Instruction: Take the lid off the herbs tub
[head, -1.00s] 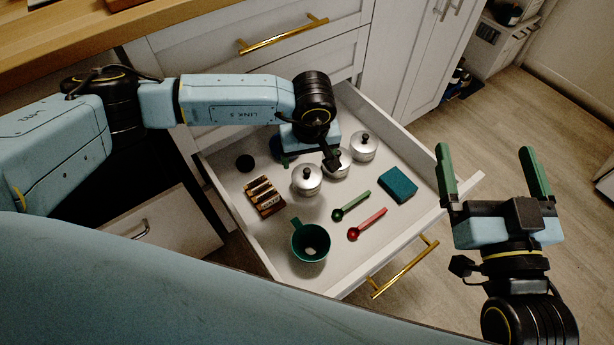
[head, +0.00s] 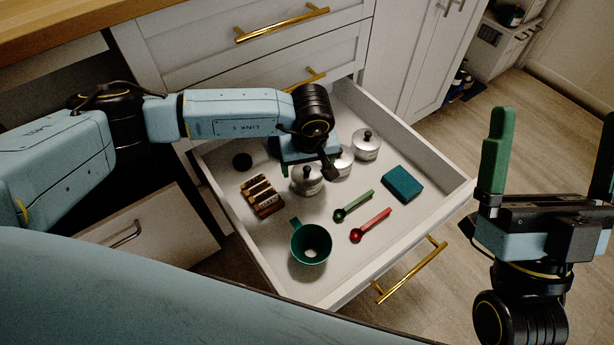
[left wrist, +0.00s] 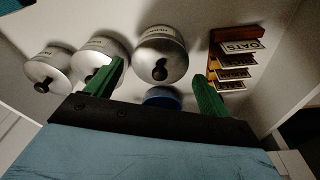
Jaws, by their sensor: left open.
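Three silver metal tubs with black-knobbed lids stand in the open drawer: the nearest tub (head: 305,182), a middle tub (head: 344,160) and a far tub (head: 366,147). In the left wrist view these are the nearest tub (left wrist: 160,52), the middle tub (left wrist: 103,54) and the far tub (left wrist: 49,69). Their labels are too small to read, so I cannot tell which is the herbs tub. My left gripper (left wrist: 158,72) is open and empty, its fingers either side of the nearest tub's knob in that view. My right gripper (head: 550,150) is open and empty, right of the drawer.
The drawer (head: 408,240) also holds a wooden label rack (head: 262,195), a green funnel (head: 311,244), a green spoon (head: 353,206), a red spoon (head: 371,225), a teal box (head: 403,184) and a black disc (head: 242,161). A blue round object (left wrist: 163,97) lies between my left fingers.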

